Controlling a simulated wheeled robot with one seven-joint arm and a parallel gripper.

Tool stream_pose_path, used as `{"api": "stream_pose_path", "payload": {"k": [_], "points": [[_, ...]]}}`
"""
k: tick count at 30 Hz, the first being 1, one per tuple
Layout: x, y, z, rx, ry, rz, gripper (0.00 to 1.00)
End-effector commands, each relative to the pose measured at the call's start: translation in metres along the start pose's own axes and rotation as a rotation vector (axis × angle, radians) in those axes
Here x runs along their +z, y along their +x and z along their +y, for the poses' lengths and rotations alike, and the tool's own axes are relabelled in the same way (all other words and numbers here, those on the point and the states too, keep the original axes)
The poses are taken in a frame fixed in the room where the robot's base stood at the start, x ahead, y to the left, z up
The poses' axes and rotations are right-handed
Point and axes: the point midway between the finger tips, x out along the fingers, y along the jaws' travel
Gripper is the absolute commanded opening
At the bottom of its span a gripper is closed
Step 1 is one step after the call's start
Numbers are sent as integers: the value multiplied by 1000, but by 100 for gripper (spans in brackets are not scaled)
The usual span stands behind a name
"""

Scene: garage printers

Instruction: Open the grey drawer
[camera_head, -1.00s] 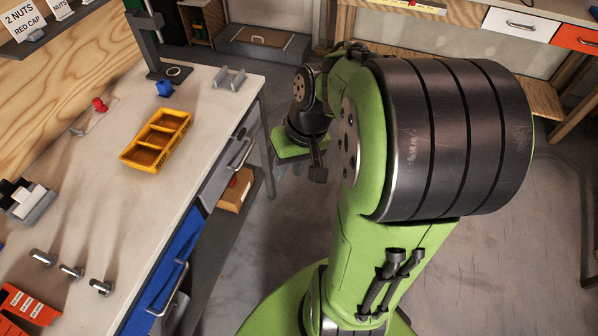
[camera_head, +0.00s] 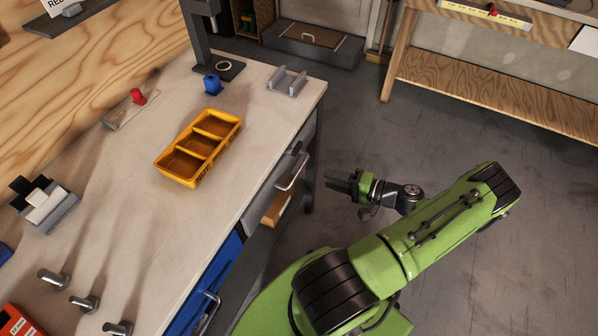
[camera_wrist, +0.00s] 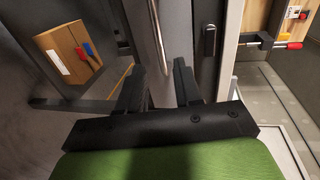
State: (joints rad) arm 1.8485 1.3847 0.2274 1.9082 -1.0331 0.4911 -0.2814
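The grey drawer (camera_head: 268,191) is in the side of the workbench, under the top, and looks shut. Its silver bar handle (camera_head: 292,171) stands out from the front. My gripper (camera_head: 342,183) is to the right of the handle, level with it in the picture and apart from it, with its fingers toward the bench. In the wrist view the two black fingers of my gripper (camera_wrist: 158,80) are spread with nothing held. The handle (camera_wrist: 158,38) appears upright ahead of the gap between them, and the grey drawer front (camera_wrist: 178,32) is behind it.
A blue drawer (camera_head: 205,285) with its own handle is nearer on the same bench side. A cardboard box (camera_head: 277,207) sits below the grey drawer. A yellow tray (camera_head: 200,148) stands on the bench top (camera_head: 255,115). The floor (camera_head: 370,120) behind my gripper is clear.

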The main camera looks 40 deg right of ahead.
Motion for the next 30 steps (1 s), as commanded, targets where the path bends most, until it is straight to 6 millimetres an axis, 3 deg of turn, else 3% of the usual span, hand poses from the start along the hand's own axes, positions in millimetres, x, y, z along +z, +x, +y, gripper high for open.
{"api": "stream_pose_path", "payload": {"k": [6, 13, 24, 30], "points": [[2, 58, 2, 0, 1, -7, 34], [2, 103, 2, 2, 0, -5, 34], [1, 114, 1, 4, 1, -2, 34], [1, 114, 1, 4, 1, -2, 4]]}}
